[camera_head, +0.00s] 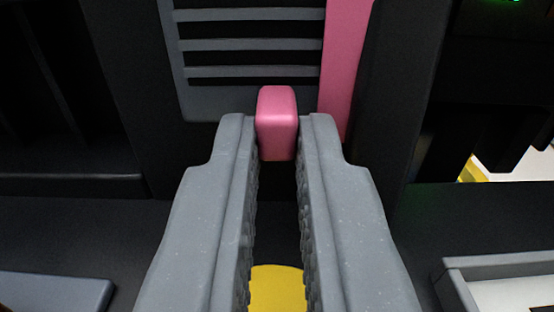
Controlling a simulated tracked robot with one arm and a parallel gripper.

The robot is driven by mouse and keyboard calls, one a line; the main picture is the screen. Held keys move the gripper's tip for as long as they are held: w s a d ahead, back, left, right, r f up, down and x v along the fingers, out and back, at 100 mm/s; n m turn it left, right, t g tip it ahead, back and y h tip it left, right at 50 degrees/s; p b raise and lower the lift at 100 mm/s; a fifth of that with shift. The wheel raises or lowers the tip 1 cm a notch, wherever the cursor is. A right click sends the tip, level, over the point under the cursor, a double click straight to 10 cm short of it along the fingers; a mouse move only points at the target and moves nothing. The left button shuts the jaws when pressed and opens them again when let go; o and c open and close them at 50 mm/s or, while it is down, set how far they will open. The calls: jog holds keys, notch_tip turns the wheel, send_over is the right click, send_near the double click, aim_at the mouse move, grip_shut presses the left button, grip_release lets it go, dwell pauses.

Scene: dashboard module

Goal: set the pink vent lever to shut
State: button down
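The pink vent lever (276,120) is a small rounded block at the lower edge of a grey slatted vent (249,46). My gripper (277,135) reaches toward it from below, one grey finger on each side. The lever's lower part sits between the two fingertips. The fingers stand apart, with a clear gap between them further back. The left fingertip is very close to the lever's left side and the right fingertip very close to its right side; I cannot tell whether either touches. The lever's marks for open or shut are not visible.
A tall pink strip (346,60) runs along the vent's right side. A yellow round part (277,290) shows between the fingers at the bottom. A grey-rimmed tray (500,280) is at lower right, and a grey panel (55,290) at lower left. Dark panels flank the vent.

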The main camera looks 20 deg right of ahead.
jog(key=shift+w+a+r+b, duration=0.1)
jog(key=shift+w+a+b, duration=0.15)
jog(key=shift+a, duration=0.4)
jog(key=shift+w+a+b, duration=0.25)
jog(key=shift+a, duration=0.4)
jog(key=c, duration=1.5)
grip_release()
jog(key=shift+s, duration=0.15)
jog(key=v, duration=1.3)
jog(key=shift+s+a, duration=0.1)
jog(key=shift+s, duration=0.15)
jog(key=w+a+r+n+y, duration=0.1)
jog(key=w+a+r, duration=0.1)
jog(key=a+r, duration=0.85)
jog(key=w+a+r+n+y, duration=0.1)
jog(key=a+r, duration=0.7)
jog(key=r, duration=0.5)
jog(key=s+a+r+y, duration=0.1)
jog(key=s+a+r, duration=0.4)
jog(key=a, duration=0.2)
jog(key=s+a+r+n+g+y, duration=0.1)
jog(key=s+a+r+y, duration=0.1)
jog(key=s+a+r, duration=0.3)
jog(key=s+a+r+n+y, duration=0.1)
jog(key=s+a+r, duration=0.5)
jog(key=a, duration=0.4)
jog(key=shift+s+r, duration=0.15)
jog(key=shift+r, duration=0.55)
